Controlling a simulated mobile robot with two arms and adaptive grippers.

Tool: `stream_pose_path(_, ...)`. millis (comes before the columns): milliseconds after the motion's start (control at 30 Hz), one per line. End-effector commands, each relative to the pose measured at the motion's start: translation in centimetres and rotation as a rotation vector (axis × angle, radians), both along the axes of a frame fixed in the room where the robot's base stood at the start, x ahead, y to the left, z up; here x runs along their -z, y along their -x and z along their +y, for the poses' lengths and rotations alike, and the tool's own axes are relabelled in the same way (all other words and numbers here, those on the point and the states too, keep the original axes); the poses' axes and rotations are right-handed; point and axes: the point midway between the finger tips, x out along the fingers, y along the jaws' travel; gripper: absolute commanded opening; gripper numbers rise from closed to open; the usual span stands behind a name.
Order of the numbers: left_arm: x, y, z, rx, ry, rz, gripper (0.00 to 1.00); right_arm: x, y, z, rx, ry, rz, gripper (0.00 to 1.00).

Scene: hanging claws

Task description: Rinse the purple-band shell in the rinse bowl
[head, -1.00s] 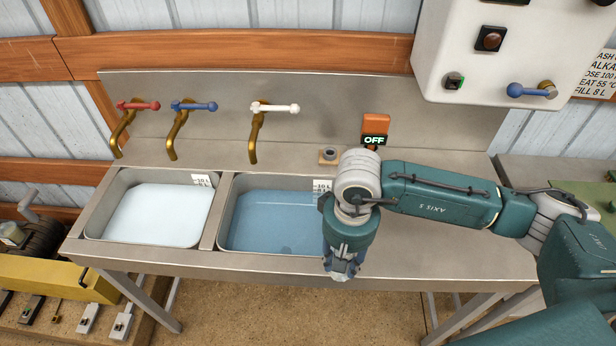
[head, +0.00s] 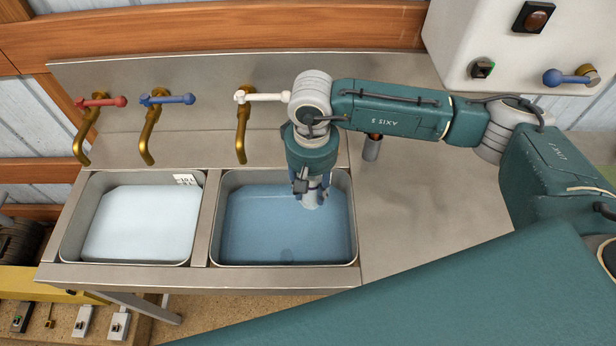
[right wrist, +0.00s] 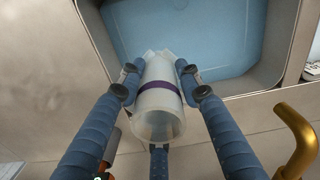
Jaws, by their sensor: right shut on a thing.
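The purple-band shell (right wrist: 160,112) is a pale, translucent open tube with a purple band around it. My right gripper (head: 311,188) is shut on it, its blue fingers (right wrist: 157,72) around the tube in the right wrist view. In the head view the shell's pale end (head: 312,200) shows below the fingers, over the back right part of the basin of blue water (head: 240,263). I take this basin as the rinse bowl. Whether the shell's lower end touches the water I cannot tell. My left gripper is not in view.
A second basin (head: 75,225) with pale liquid stands to the left. Red (head: 100,101), blue (head: 168,99) and white-handled (head: 262,97) taps line the back wall. The steel counter (head: 430,215) to the right is bare.

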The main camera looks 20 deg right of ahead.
Motion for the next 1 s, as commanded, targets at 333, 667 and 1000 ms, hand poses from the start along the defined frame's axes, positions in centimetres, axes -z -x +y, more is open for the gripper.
stream_pose_path(333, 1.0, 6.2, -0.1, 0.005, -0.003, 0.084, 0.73, 2.7, 0.1, 0.0, 0.001, 0.001, 0.002, 0.0)
stream_pose_path(667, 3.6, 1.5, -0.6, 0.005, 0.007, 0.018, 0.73, 6.3, 0.1, 0.0, 0.0, 0.0, 0.0, 0.0)
stream_pose_path(1000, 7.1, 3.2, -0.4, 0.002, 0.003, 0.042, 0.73, 9.4, 0.0, 0.0, 0.0, 0.0, -0.001, 0.0)
